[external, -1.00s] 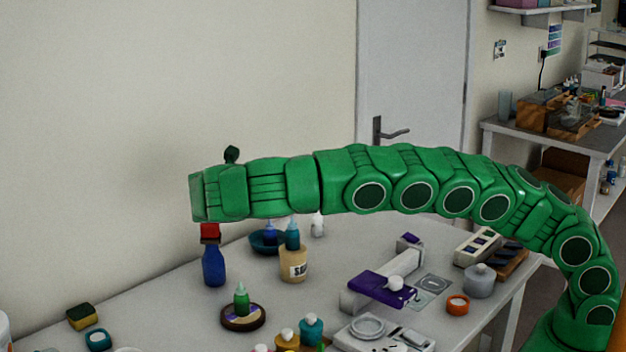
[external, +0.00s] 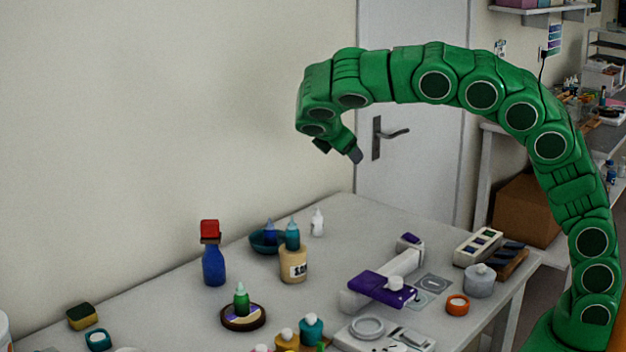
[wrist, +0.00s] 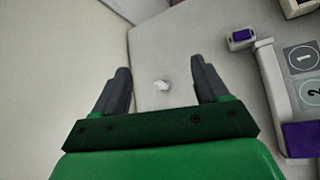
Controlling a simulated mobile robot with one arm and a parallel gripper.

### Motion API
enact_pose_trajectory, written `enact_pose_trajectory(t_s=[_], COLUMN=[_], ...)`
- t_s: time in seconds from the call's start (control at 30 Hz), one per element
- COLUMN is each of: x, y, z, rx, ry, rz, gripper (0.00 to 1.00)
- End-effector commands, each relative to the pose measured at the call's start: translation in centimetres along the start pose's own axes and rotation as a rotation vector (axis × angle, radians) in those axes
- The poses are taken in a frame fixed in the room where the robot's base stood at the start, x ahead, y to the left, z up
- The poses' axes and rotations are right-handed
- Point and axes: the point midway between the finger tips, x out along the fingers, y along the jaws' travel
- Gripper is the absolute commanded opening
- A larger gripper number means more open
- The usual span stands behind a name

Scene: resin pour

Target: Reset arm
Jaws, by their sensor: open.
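My green segmented arm arches up from the lower right in the external view. My gripper (external: 338,152) hangs at its end, pointing down, high above the back of the table and apart from everything on it. In the wrist view my gripper (wrist: 162,88) shows two dark fingers spread wide with nothing held between them. A small white bottle (wrist: 162,86) shows far below, in the gap between the fingers. This white bottle also stands near the table's back edge in the external view (external: 317,223).
The air around my gripper is clear.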

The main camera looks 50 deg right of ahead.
Motion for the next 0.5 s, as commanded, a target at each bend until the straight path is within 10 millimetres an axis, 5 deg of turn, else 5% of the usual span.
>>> enact_pose_trajectory(t_s=[0.5], x=[4.6], y=[-10.3], z=[9.0], rx=[0.332], ry=[0.108], rz=[-0.249], gripper=[0.74])
